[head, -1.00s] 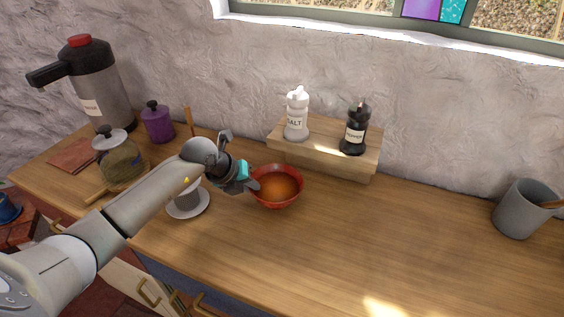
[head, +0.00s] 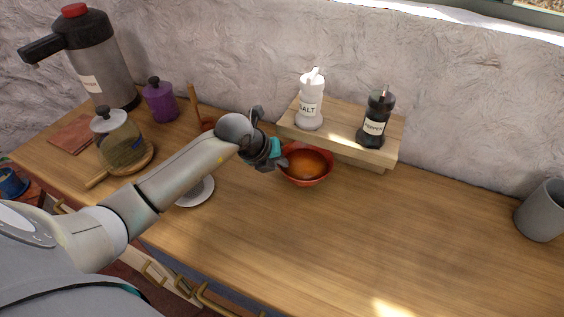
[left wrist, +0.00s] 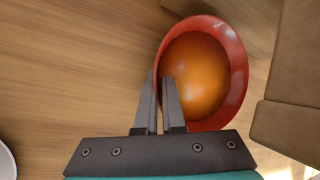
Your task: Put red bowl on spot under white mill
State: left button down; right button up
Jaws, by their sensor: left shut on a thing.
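The red bowl (head: 302,183) is just in front of the wooden riser (head: 340,150), low over or on the counter; I cannot tell whether its far rim is under the riser's front edge. Its inside looks orange-brown. My left gripper (head: 281,155) is shut on the bowl's left rim. In the left wrist view, the fingers (left wrist: 160,92) pinch the rim of the red bowl (left wrist: 239,72). The white mill (head: 309,103), labelled SALT, stands upright on the riser's left part, behind the bowl. My right gripper is not in view.
A black pepper mill (head: 374,120) stands on the riser's right part. A white saucer (head: 196,191) lies left of the bowl, partly behind my arm. A purple jar (head: 160,101), glass jar (head: 118,138) and large flask (head: 98,62) stand left. The counter right of the bowl is clear up to a grey cup (head: 543,212).

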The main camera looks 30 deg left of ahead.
pick_arm(q)
jog(key=c, duration=1.5)
grip_release()
jog(key=shift+s+f, duration=0.1)
jog(key=shift+f, duration=0.05)
jog(key=o, duration=0.5)
jog(key=shift+r, duration=0.3)
jog(key=p+v, duration=0.2)
jog(key=v, duration=1)
